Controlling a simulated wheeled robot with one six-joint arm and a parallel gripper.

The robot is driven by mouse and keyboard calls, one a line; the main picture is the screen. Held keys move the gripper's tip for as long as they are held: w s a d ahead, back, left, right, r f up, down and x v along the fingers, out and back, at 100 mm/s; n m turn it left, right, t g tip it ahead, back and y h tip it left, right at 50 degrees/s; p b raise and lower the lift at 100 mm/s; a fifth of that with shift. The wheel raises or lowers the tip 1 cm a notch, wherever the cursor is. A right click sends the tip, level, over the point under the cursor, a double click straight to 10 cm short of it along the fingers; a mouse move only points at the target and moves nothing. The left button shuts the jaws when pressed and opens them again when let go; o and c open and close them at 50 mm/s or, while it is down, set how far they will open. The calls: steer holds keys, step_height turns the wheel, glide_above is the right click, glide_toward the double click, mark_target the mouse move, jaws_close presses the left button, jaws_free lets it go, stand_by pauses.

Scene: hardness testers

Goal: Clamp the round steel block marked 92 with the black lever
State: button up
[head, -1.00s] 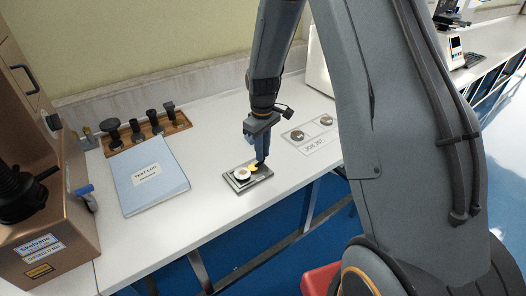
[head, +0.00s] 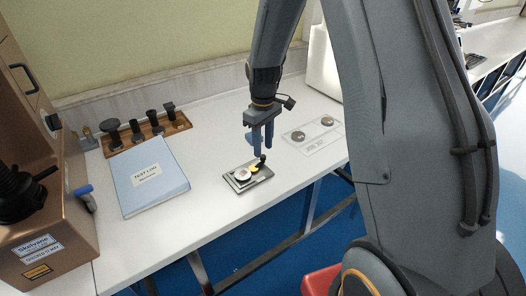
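A small grey clamping fixture (head: 262,179) lies on the white bench. A round pale steel block (head: 242,175) sits on it at the left; its marking is too small to read. A yellow clamp piece (head: 254,168) is at the block's right side; I cannot tell whether it presses on the block. The black lever (head: 262,159) stands up at the fixture's far right corner. My gripper (head: 263,152) points down just above the lever, its two fingers apart with nothing visible between them. Whether the fingertips touch the lever is unclear.
A clear tray (head: 316,145) with two round blocks lies to the right. A blue test log (head: 150,175) lies to the left, with a wooden rack (head: 150,137) of dark tools behind it. A brown tester (head: 50,210) stands at the far left.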

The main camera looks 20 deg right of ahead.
mark_target(263, 156)
steer(key=shift+r+b, duration=0.4)
steer(key=shift+r, duration=2.05)
steer(key=s+r+m, duration=0.2)
steer(key=s+m, duration=0.4)
steer(key=s, duration=1.6)
steer(key=shift+a+m+t, duration=0.25)
steer(key=shift+m+t, duration=0.15)
